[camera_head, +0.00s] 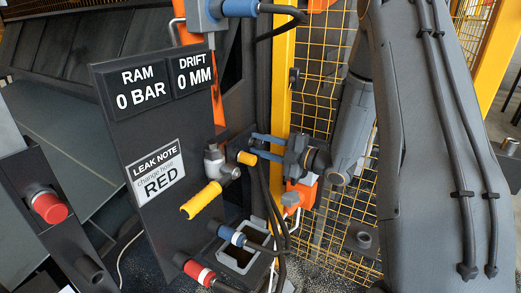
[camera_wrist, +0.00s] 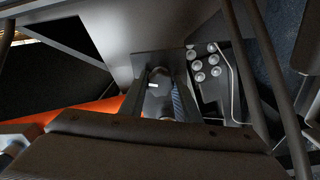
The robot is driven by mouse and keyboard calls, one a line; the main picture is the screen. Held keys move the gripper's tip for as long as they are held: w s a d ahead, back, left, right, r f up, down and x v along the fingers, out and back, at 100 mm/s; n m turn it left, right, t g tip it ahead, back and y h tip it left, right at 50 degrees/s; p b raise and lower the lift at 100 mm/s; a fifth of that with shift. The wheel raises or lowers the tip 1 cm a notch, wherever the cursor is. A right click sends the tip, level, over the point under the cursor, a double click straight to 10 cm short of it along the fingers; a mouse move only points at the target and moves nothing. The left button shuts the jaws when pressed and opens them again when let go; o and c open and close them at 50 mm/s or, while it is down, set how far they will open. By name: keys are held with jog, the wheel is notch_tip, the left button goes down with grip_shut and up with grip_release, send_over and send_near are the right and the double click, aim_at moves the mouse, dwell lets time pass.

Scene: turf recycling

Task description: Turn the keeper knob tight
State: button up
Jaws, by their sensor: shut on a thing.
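My gripper (camera_head: 256,145) reaches in from the right, its two blue-sided fingers pointing left beside the valve body. In the wrist view my gripper (camera_wrist: 160,95) is shut on a dark piece with a small white mark, which I take to be the keeper knob (camera_wrist: 157,88). In the head view the knob is hard to make out between the fingers. The grey valve body (camera_head: 214,163) has a long yellow handle (camera_head: 201,200) slanting down left. A short yellow end (camera_head: 246,158) shows at the lower fingertip.
A dark panel (camera_head: 130,145) reads RAM 0 BAR, DRIFT 0 MM, with a leak note (camera_head: 158,170) saying change hose RED. Hose ends with a red cap (camera_head: 197,271) and a blue collar (camera_head: 231,235) hang below. Yellow mesh fencing (camera_head: 325,85) stands behind my arm.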

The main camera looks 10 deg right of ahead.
jog(key=shift+f+n+b, duration=0.1)
jog(key=shift+n+b, duration=0.85)
jog(key=shift+n, duration=0.65)
jog(key=o, duration=1)
jog(key=shift+o, duration=0.2)
jog(key=shift+s+d, duration=0.1)
jog(key=b+v, duration=0.1)
jog(key=v, duration=0.6)
jog(key=shift+s+d, duration=0.25)
